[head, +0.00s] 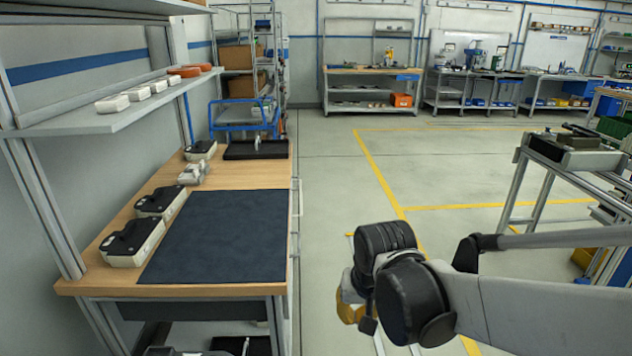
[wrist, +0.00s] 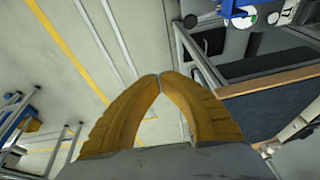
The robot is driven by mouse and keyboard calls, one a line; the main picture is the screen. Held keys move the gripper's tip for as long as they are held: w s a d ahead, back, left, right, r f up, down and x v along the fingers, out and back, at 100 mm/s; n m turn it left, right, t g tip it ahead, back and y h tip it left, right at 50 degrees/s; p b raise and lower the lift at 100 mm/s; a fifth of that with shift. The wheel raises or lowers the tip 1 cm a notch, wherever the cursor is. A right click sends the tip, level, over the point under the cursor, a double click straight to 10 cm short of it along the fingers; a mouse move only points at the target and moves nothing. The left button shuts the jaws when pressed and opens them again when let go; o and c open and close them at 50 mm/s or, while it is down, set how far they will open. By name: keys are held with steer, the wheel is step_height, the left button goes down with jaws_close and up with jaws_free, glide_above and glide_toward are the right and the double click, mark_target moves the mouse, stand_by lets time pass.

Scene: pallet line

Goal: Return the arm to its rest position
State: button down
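My arm reaches in from the right side of the head view, over the floor aisle to the right of the workbench. My gripper (wrist: 160,76) shows in the wrist view with its two yellow fingers meeting at the tips and nothing between them. In the head view only a little of the yellow gripper (head: 348,308) shows, below my dark wrist joints, and its fingertips are hidden there. The gripper is apart from the bench and holds no object that I can see.
The wooden workbench (head: 225,177) at left carries a dark mat (head: 222,237), black-and-white cases (head: 133,240) and a black tray (head: 256,150). A shelf (head: 110,118) hangs above it. A metal-framed stand (head: 570,155) is at right. The floor between is clear, with yellow lines.

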steer(key=s+d+r+t, duration=0.4)
steer(key=s+d+r, duration=0.2)
steer(key=s+d, duration=0.5)
steer(key=shift+s+r+h, duration=0.3)
steer(key=shift+s+h, duration=0.1)
steer(key=shift+s, duration=0.05)
